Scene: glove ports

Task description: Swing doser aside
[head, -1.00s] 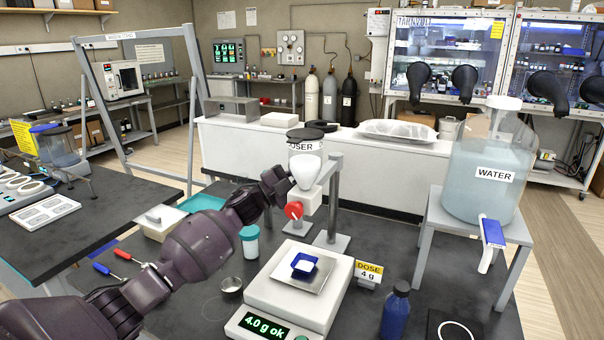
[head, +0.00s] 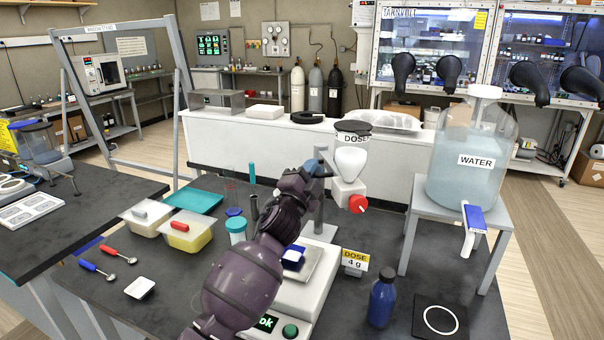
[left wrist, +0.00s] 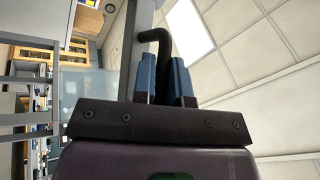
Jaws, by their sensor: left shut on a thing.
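The doser (head: 350,162) has a white funnel body, a black lid and a red knob (head: 358,204). It sits to the right of its grey post (head: 319,205) in the head view, and not over the balance pan. My left gripper (head: 318,168) is at the post's upper part, just left of the doser. In the left wrist view, its blue fingers (left wrist: 166,80) are shut on a bent black handle (left wrist: 158,48). The balance (head: 305,297) with a blue weighing boat (head: 293,258) is partly hidden behind my left arm. My right gripper is out of view.
A water jug (head: 466,165) stands on a grey stand at right. A dose sign (head: 354,262) and blue bottle (head: 382,298) are at front right. Tubs (head: 187,235), a teal tray (head: 194,202) and a teal-capped jar (head: 237,230) lie left of my arm.

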